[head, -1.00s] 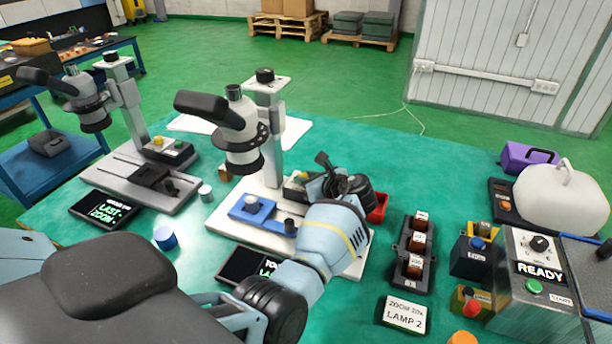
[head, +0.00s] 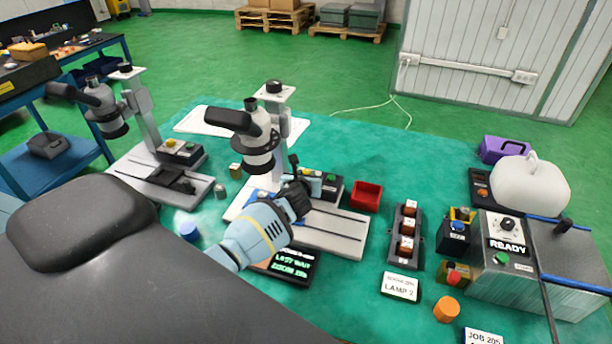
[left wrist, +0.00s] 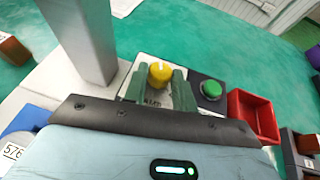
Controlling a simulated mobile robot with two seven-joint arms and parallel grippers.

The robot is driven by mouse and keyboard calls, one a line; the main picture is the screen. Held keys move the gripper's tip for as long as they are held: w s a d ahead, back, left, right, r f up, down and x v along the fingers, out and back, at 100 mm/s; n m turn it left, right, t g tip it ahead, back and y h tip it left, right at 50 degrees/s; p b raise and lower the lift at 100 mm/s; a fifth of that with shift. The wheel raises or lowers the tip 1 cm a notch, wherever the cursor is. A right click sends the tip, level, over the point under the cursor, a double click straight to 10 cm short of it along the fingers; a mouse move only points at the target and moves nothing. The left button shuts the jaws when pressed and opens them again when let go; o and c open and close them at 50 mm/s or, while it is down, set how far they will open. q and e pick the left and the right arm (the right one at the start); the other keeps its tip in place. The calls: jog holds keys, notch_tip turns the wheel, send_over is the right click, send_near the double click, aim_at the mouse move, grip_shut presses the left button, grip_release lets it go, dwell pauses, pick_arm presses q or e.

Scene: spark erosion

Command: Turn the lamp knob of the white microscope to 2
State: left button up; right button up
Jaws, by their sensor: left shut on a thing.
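The white microscope (head: 278,125) stands mid-table with a pale base and a control box (head: 331,188) on it. In the left wrist view, the yellow lamp knob (left wrist: 160,73) sits on the box's white panel beside a green button (left wrist: 211,89). My left gripper (head: 297,186) is at the box; in the left wrist view its two green fingers (left wrist: 158,88) are on either side of the knob, shut on it. The panel's marks are mostly hidden by the fingers, so I cannot read the setting. My right gripper is out of view.
A red bin (head: 366,196) stands right of the box. A display (head: 291,266) lies in front of the base. A card reading LAMP 2 (head: 401,287) lies front right, near a rack (head: 405,236). A grey microscope (head: 140,115) stands left.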

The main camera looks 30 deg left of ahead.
pick_arm(q)
jog(key=shift+a+m+t+h, duration=0.25)
jog(key=shift+m+h, duration=0.55)
jog(key=shift+h, duration=0.2)
jog(key=shift+a+m+t+h, duration=0.15)
jog(key=shift+m+t+h, duration=0.1)
jog(key=shift+m+h, duration=0.65)
jog(key=shift+h, duration=0.3)
jog(key=o, duration=1)
jog(key=shift+s+r, duration=0.1)
jog(key=shift+s, duration=0.05)
